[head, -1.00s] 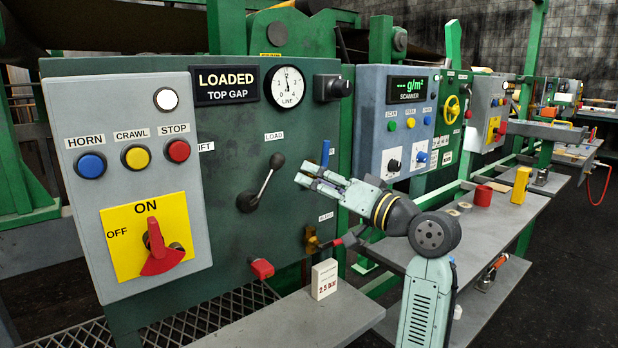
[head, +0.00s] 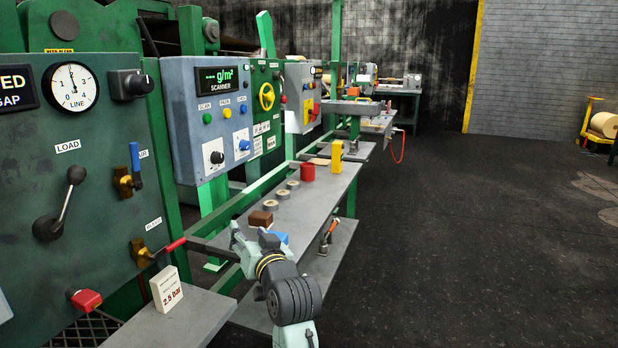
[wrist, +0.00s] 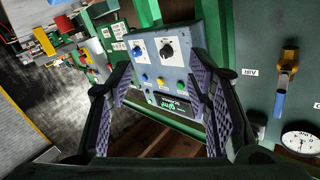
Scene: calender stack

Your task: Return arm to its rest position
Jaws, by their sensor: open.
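My gripper (head: 240,238) is at the lower middle of the head view, with my arm folded low below it. It appears in front of the grey shelf (head: 322,204), near a brown block and a blue item. In the wrist view my gripper (wrist: 160,105) has its dark ridged fingers wide apart with nothing between them. Beyond the fingers the grey scanner panel (wrist: 165,55) shows tilted, apart from them. I cannot tell how far the fingertips are from the shelf.
The green panel (head: 95,190) with the load lever (head: 62,205) and red-handled bleed valve (head: 172,246) stands left. A white 2.5 bar card (head: 166,289) stands on the near ledge (head: 185,325). A brown block (head: 261,219) sits on the shelf. Open floor (head: 470,240) lies right.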

